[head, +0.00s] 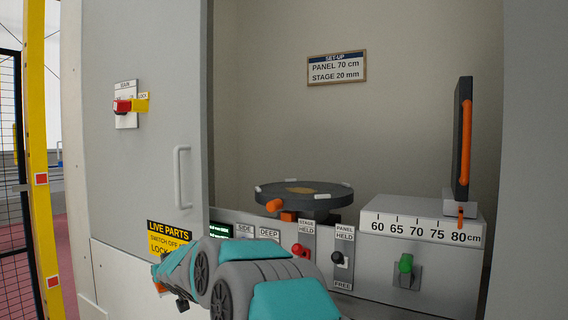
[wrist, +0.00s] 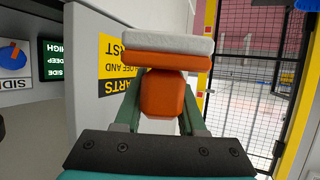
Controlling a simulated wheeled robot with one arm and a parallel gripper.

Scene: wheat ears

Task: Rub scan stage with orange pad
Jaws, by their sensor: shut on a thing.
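My gripper (wrist: 163,92) is shut on the orange pad (wrist: 165,98), which has an orange grip and a thick pale grey face turned up in the wrist view. In the head view my arm reaches low and left, and a bit of orange (head: 160,287) shows at its far end, mostly hidden. The scan stage (head: 328,197) is a round dark disc inside the open cabinet, with a brownish patch (head: 300,190) on top and small pale blocks at its rim. The pad is apart from the stage, outside the cabinet by the door.
The grey cabinet door (head: 140,180) stands left of the opening. A dark panel (head: 462,140) with an orange handle stands right, its pointer near 80 cm. Red (head: 300,251), black (head: 338,258) and green (head: 405,264) controls line the front. A sign (head: 337,68) reads "PANEL 70 cm, STAGE 20 mm".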

